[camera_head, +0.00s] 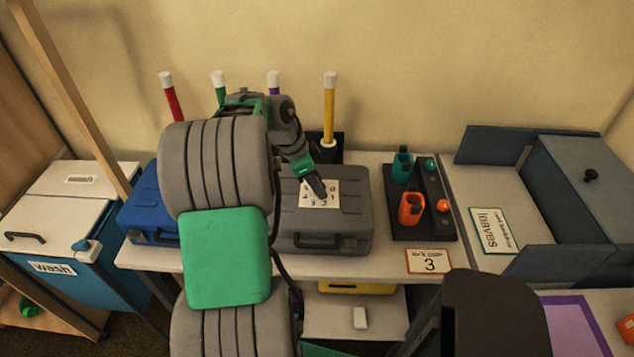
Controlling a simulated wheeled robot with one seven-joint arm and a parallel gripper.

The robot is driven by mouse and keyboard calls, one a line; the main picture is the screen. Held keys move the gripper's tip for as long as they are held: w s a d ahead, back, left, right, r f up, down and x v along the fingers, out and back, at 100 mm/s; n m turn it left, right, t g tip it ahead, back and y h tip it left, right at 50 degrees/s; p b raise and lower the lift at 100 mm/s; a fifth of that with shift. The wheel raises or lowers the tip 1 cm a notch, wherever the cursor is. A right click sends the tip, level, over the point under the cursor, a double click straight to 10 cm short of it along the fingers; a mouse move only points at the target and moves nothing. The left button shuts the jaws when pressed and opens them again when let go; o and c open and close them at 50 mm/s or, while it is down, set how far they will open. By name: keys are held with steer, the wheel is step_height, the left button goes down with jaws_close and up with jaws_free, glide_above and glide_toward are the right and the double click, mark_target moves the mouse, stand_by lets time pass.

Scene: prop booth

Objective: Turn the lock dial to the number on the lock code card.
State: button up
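The lock code card (428,261) lies at the front edge of the table, right of the grey case, and shows a 3. The white number plate (332,201) of the lock sits on top of the grey case (353,222). Some digits show around its edge, too small to read surely. My gripper (317,189) reaches down over the middle of this plate, its dark fingertips at or just above it. The dial itself is hidden by the fingers, so I cannot tell its setting or whether the fingers touch it.
A dark tray (432,233) with teal and orange pieces stands right of the grey case. A blue case (144,214) is on the left, partly behind my arm. Several coloured rods, one yellow (329,112), stand behind the cases. A blue-grey box (588,185) is at the right.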

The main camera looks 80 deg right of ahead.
jaws_close()
steer(key=shift+f+n+b, duration=0.1)
steer(key=shift+n+b, duration=0.5)
steer(key=shift+b, duration=0.05)
steer(key=shift+o, duration=1)
jaws_free()
steer(key=v, duration=0.8)
steer(key=shift+s+a, duration=0.15)
